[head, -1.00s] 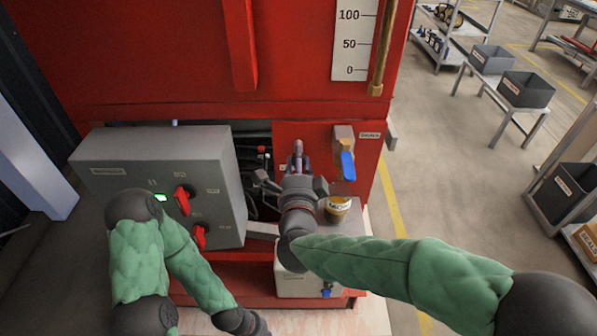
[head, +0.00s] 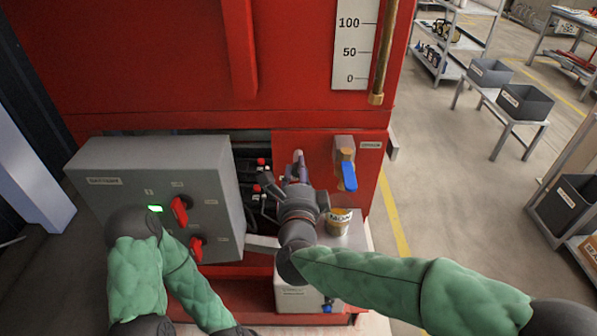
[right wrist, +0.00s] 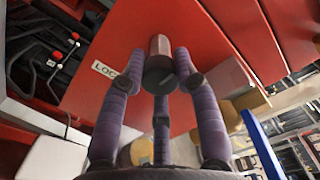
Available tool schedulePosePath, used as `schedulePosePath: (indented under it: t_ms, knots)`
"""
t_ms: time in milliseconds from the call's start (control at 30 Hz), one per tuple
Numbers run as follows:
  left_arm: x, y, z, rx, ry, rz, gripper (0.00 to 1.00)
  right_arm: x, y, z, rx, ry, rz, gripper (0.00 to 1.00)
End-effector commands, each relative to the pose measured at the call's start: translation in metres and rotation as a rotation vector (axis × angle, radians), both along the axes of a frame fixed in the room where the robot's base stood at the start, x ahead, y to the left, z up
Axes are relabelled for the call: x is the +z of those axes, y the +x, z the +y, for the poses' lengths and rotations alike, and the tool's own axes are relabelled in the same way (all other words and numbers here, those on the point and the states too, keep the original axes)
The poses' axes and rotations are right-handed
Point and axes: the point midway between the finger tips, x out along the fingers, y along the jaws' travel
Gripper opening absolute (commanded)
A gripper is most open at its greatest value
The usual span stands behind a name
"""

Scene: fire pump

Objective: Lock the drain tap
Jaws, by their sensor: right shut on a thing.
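The drain tap (head: 345,160) sits on the red panel, with its blue handle (head: 348,177) hanging down. The handle also shows at the lower right of the right wrist view (right wrist: 263,147). My right gripper (head: 298,172), with purple fingers, is left of the tap at the panel. In the right wrist view its fingers (right wrist: 160,80) close around a short cylinder (right wrist: 159,62) with a dark round end. A label (right wrist: 108,71) beside it begins "LOC"; the rest is hidden by a finger. My left gripper is out of view.
A grey box (head: 150,190) with red switches (head: 181,208) and a green light stands left. A tin (head: 339,220) stands on a ledge right of my right wrist. Grey bins (head: 524,102) stand on benches at the right. The floor between is clear.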

Motion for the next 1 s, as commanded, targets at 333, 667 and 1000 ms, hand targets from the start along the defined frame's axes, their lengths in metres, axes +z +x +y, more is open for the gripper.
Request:
schedulePosePath:
  t_ms: [333,667,1000]
  knots:
    - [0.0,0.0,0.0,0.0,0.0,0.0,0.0,-0.001,0.0,0.0,0.001,-0.001,0.002,0.56]
    - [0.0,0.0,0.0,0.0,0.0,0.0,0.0,0.0,-0.016,0.001,0.002,-0.001,-0.001,0.56]
    - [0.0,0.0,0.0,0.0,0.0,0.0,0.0,0.0,-0.083,0.001,0.006,-0.001,-0.002,0.56]
